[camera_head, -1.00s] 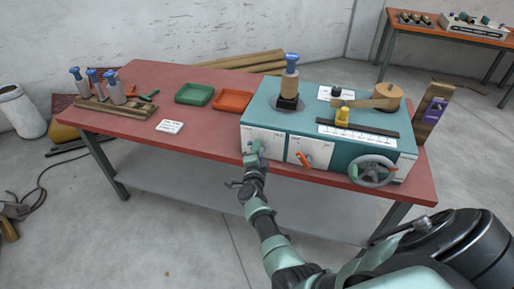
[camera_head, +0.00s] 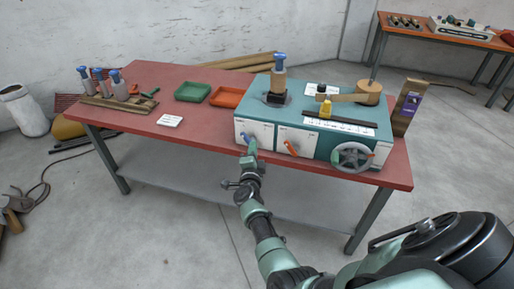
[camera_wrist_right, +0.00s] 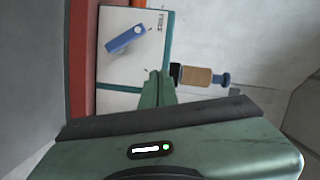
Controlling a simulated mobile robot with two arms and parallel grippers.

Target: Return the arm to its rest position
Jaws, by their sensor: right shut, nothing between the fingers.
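My right gripper (camera_head: 250,150) is in front of the winder's left front panel. In the right wrist view its fingers (camera_wrist_right: 158,76) are shut with nothing between them. A blue lever (camera_wrist_right: 124,39) on the white panel (camera_wrist_right: 112,72) stands apart from the fingertips in that view. In the head view the gripper partly covers this lever. The teal spiral winder (camera_head: 315,105) stands on the red table, with an orange lever (camera_head: 291,147) and a grey handwheel (camera_head: 353,157) on its front. My left gripper is not in view.
The red table (camera_head: 190,140) holds a green tray (camera_head: 192,92), an orange tray (camera_head: 227,96) and a wooden rack (camera_head: 118,104) with blue-topped spindles. A blue-topped spindle (camera_head: 279,75) stands on the winder. The floor in front of the table is clear.

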